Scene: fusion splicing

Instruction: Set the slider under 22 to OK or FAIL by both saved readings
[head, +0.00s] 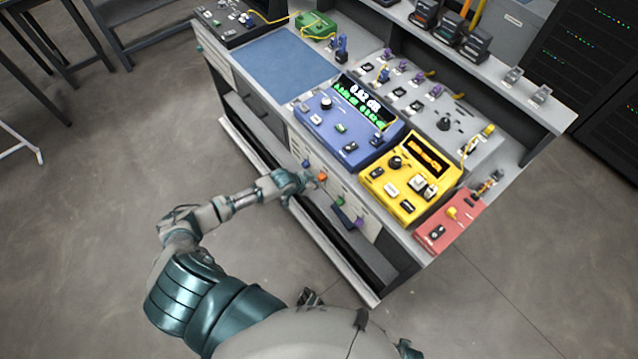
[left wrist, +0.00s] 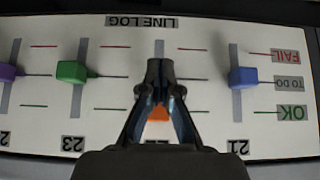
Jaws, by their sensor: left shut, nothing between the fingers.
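The LINE LOG panel (left wrist: 205,75) fills the left wrist view upside down; it is on the bench front (head: 330,190) in the head view. The orange slider (left wrist: 158,114) sits between the columns marked 23 and 21, level with the OK marks. The 22 label is hidden behind my gripper. My left gripper (left wrist: 160,92) is shut and empty right at the orange slider; contact cannot be told. In the head view, it (head: 312,182) is beside the orange slider (head: 322,177). The blue meter's screen (head: 360,99) reads about 0.82 dB above small green lines too blurred to read.
Neighbouring blue (left wrist: 243,75), green (left wrist: 71,71) and purple (left wrist: 8,71) sliders stand at the TO DO level. The yellow device (head: 410,178) and red device (head: 448,225) sit on the bench top. Open floor (head: 100,220) lies to the left.

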